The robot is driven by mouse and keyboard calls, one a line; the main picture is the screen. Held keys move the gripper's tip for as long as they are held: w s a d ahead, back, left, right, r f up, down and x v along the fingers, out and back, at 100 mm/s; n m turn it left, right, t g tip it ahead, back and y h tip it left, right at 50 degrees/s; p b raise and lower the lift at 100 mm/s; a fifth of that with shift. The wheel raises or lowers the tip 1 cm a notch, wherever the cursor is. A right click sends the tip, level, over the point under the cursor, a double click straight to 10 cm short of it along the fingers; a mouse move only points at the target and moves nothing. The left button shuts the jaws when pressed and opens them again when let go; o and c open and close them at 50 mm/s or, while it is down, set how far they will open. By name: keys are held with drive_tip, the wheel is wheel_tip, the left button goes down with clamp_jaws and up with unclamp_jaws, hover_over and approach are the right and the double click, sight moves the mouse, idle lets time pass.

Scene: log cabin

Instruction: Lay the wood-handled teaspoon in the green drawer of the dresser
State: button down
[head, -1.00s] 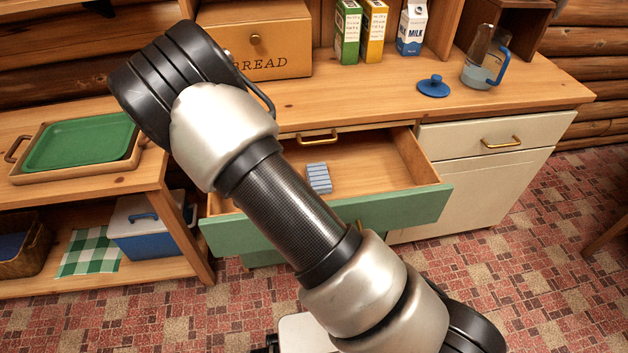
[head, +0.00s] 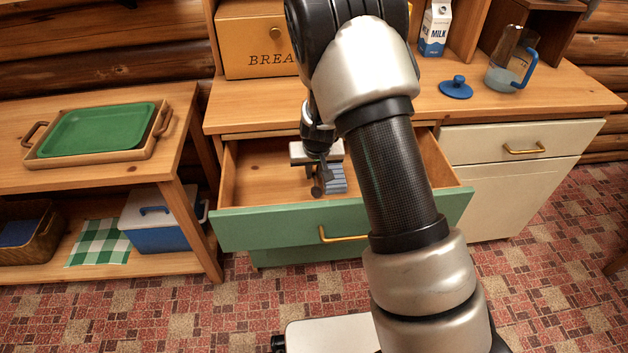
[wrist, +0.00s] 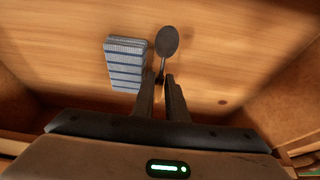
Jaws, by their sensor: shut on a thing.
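The green drawer (head: 275,228) of the dresser is pulled open. My gripper (head: 319,178) is over the inside of the drawer, and in the wrist view its fingers (wrist: 162,88) are shut on the teaspoon (wrist: 167,42). The spoon's dark bowl points away from the fingers, over the wooden drawer floor. Its handle is mostly hidden between the fingers. I cannot tell whether the spoon touches the floor. A blue-grey striped block (wrist: 125,65) lies in the drawer just left of the spoon in the wrist view and also shows in the head view (head: 337,179).
The dresser top (head: 250,112) holds a bread box (head: 255,40), a milk carton (head: 434,30), a blue lid (head: 456,88) and a glass jug (head: 507,70). A green tray (head: 95,130) is on the left table. The drawer's side walls stand close around my gripper.

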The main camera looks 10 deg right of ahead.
sight(314, 178)
drive_tip(key=shift+f+b, duration=0.4)
drive_tip(key=shift+f, duration=1.1)
drive_tip(key=shift+f, duration=0.15)
drive_tip(key=shift+f, duration=0.15)
drive_tip(key=c, duration=2)
unclamp_jaws()
drive_tip(key=shift+c, duration=0.2)
